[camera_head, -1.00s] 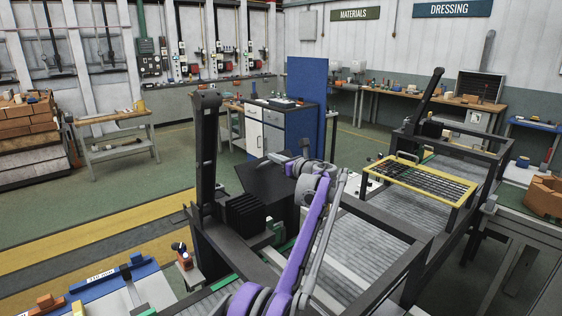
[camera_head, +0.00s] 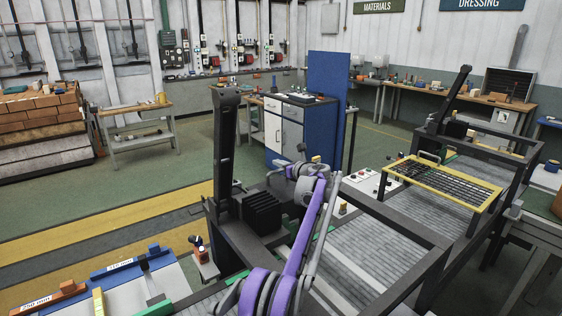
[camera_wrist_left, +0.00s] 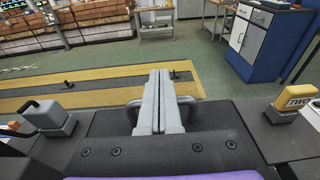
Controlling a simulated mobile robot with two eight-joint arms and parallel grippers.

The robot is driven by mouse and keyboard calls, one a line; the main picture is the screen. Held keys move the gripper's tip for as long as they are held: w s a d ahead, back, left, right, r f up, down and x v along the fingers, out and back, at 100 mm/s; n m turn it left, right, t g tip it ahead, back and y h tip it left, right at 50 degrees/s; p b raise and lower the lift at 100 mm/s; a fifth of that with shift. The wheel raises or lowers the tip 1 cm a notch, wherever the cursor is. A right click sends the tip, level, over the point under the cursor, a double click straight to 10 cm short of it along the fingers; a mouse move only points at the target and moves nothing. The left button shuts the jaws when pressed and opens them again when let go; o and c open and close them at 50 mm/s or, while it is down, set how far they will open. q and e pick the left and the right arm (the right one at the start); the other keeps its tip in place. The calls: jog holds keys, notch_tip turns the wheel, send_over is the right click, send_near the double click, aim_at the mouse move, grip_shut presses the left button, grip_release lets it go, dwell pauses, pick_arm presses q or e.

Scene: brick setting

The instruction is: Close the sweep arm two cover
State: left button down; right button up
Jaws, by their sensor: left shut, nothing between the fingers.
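My left gripper (camera_wrist_left: 158,75) shows in the left wrist view as two grey fingers pressed together with nothing between them. In the head view its purple arm reaches up over the machine, and the fingertips are hidden by the wrist. A yellow tag marked "TWO" (camera_wrist_left: 297,104) stands right of the fingers on a dark surface. A dark panel (camera_head: 287,190) lies beside my wrist in the head view, partly hidden; I cannot tell whether it is the sweep arm two cover. A black upright arm (camera_head: 226,140) stands left of my wrist. My right gripper is not in view.
A yellow-framed mesh guard (camera_head: 445,183) lies over the machine at right. A blue cabinet (camera_head: 290,125) stands beyond.

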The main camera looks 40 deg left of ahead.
pick_arm(q)
jog(key=shift+a+f, duration=0.1)
jog(key=shift+f, duration=0.05)
dwell(0.4)
jog(key=b+v, duration=0.2)
jog(key=v, duration=0.8)
jog(key=shift+s, duration=0.15)
jog(key=shift+d, duration=0.4)
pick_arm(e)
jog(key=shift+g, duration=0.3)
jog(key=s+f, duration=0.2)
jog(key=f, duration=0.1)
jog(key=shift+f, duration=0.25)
